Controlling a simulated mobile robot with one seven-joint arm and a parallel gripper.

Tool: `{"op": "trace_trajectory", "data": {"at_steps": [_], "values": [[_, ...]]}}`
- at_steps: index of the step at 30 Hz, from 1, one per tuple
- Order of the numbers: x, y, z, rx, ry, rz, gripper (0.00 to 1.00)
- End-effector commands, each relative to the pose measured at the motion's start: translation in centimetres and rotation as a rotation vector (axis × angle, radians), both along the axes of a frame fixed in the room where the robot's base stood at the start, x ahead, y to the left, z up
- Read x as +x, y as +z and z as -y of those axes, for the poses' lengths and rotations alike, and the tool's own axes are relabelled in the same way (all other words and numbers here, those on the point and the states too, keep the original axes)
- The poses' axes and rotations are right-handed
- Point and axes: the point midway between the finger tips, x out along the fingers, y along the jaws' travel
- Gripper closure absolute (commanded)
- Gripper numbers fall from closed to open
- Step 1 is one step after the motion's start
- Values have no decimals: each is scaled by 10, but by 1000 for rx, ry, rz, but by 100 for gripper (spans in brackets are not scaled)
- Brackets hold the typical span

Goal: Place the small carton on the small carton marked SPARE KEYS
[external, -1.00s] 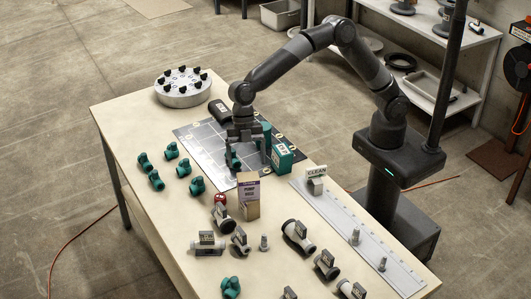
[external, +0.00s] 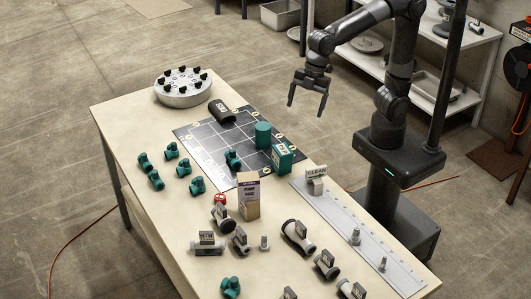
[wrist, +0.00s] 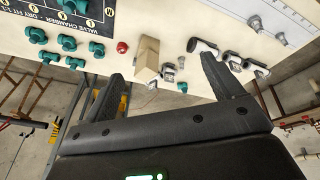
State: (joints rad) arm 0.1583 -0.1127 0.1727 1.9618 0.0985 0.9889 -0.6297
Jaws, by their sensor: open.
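A tall tan carton (external: 249,195) with a purple band and small print stands on the bench beside the dark grid mat. It also shows in the wrist view (wrist: 147,58), between my fingers in the picture but well beyond them. I cannot read SPARE KEYS on any carton, and I see no second tan carton. My gripper (external: 306,108) is open and empty, raised in the air at the right of the bench; its spread fingers show in the wrist view (wrist: 158,75).
The dark grid mat (external: 205,140) holds a teal fitting (external: 233,160), a teal cylinder (external: 262,135) and a teal labelled block (external: 282,158). Several teal and grey fittings crowd the bench near the carton. A CLEAN sign (external: 317,172) stands by the pale strip (external: 335,208).

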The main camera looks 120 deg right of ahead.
Motion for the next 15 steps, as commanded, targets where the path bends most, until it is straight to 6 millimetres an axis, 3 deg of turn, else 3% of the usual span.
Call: {"op": "trace_trajectory", "data": {"at_steps": [1, 8, 15], "values": [[-20, 5, 1, -1, -40, 16, 15], [-99, 5, 10, 31, -254, 74, 15], [-171, -13, 20, 106, -455, 133, 15]]}}
